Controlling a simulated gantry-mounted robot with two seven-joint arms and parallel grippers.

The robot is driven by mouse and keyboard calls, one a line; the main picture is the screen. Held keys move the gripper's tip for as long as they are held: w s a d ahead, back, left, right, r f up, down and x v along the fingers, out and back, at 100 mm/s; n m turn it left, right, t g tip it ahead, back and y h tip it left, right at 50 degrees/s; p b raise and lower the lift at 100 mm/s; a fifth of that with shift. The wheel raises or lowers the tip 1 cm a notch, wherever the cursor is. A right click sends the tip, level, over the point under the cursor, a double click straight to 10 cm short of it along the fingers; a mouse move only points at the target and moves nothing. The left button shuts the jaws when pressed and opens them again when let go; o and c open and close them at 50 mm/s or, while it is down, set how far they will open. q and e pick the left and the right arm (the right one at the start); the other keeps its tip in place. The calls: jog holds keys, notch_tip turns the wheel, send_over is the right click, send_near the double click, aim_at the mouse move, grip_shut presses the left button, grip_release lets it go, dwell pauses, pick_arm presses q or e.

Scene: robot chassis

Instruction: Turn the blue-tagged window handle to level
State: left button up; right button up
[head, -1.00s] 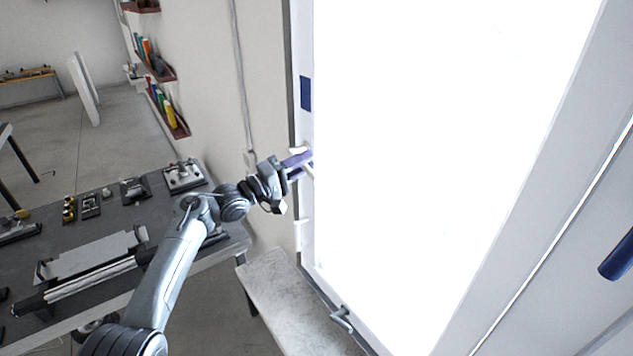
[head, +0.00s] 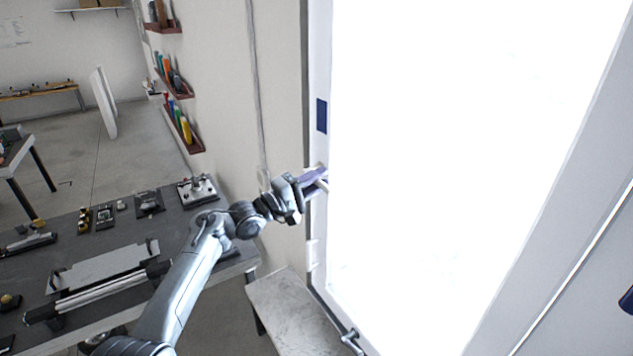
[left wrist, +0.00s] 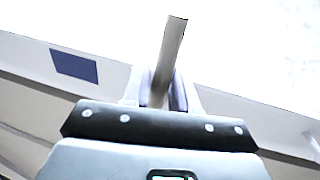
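The blue tag (head: 321,115) is on the white window frame (head: 318,75); it also shows in the left wrist view (left wrist: 74,65). My left gripper (head: 318,177) is at the frame just below the tag. In the left wrist view, the grey bar of the window handle (left wrist: 170,50) stands between the purple-padded fingers of the gripper (left wrist: 163,92). The pads lie close along both sides of the bar, and the gripper looks shut on it. The bar points away from the frame toward the bright pane, slightly tilted in that view. The handle's base is hidden. My right gripper is not in view.
A second grey handle (head: 351,341) is low on the window frame. A pale ledge (head: 290,312) lies below the window. A dark workbench (head: 60,240) with several fixtures stands at left. Wall shelves (head: 183,130) hold coloured items. A dark blue part (head: 627,300) shows at the right edge.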

pick_arm(q)
jog(key=shift+o, duration=1)
jog(key=shift+s, duration=0.1)
jog(key=b+v, duration=0.1)
jog(key=v, duration=0.9)
jog(key=shift+s+a, duration=0.2)
jog(key=shift+a, duration=0.05)
jog(key=shift+f, duration=0.1)
